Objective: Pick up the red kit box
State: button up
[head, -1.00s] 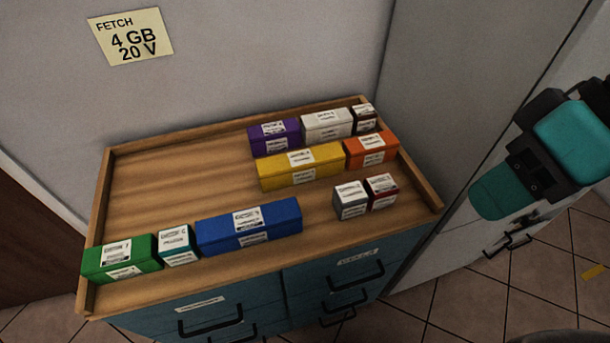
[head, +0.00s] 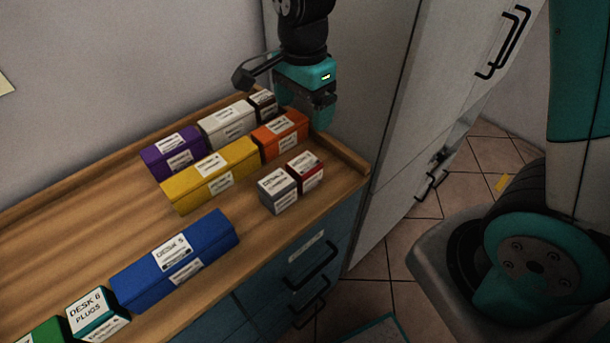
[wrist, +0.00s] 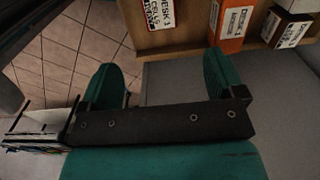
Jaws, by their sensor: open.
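The red kit box (head: 306,172) is a small cube with white labels near the right front edge of the wooden tray top, close beside a grey box (head: 278,191). In the wrist view, a box with a white label and dark red edges (wrist: 155,12), apparently the red one, is cut by the top edge. My gripper (head: 306,106) is open and empty, above the right side of the top behind the red box and near the orange box (head: 280,135). In the wrist view, its two teal fingers (wrist: 162,78) stand wide apart with nothing between them.
Purple (head: 172,153), white (head: 228,125), yellow (head: 211,175), blue (head: 175,261), teal (head: 98,313) and green (head: 42,333) boxes also stand on the top. A raised wooden rim (head: 343,156) runs along the right side. A tall pale cabinet stands to the right.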

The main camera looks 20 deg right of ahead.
aim_at(304, 162)
notch_tip(304, 162, down, 17)
jog(key=p, duration=0.3)
jog(key=shift+d+f, duration=0.1)
jog(key=shift+c, duration=0.2)
jog(key=c, duration=1.1)
